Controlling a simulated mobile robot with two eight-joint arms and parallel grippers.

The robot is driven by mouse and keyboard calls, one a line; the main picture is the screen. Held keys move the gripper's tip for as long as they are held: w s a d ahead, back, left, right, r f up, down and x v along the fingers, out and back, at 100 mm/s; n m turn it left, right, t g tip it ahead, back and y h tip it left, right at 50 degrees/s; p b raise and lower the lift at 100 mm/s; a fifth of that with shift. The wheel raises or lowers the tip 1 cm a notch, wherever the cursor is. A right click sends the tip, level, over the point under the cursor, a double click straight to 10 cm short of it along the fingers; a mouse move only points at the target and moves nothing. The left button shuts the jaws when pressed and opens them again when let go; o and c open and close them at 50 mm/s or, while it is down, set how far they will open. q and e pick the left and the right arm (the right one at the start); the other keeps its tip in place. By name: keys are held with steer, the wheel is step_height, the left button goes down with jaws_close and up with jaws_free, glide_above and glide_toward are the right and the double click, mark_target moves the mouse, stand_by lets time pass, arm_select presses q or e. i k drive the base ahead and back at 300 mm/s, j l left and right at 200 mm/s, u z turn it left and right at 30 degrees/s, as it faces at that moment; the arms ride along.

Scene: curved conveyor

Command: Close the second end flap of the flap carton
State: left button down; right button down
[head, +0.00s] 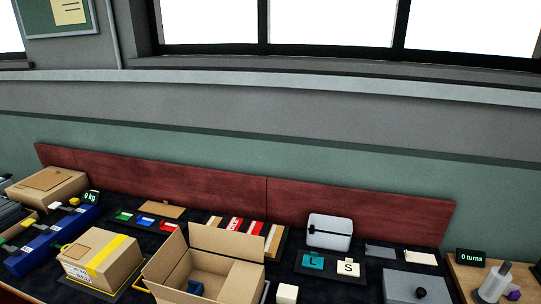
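The open brown flap carton (228,241) stands at the bottom centre of the head view, its lower part cut off by the picture edge. Its long back flap stands up. A flap on the left side (165,262) stands up and leans outward. A panel on the right side (246,283) also shows; I cannot tell whether it is a flap or a wall. The carton's mouth is open, and a blue object (195,287) shows inside. Neither of my grippers is in view.
A taped, labelled box (102,258) stands just left of the carton. A white cube (287,293) is close on its right. Behind lie colored trays (145,220) and a rack of flat packages (240,226). A grey lidded box (415,288) is farther right. A red board (350,210) bounds the back.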

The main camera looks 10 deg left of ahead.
mark_target(158, 269)
steer(key=u, duration=1.35)
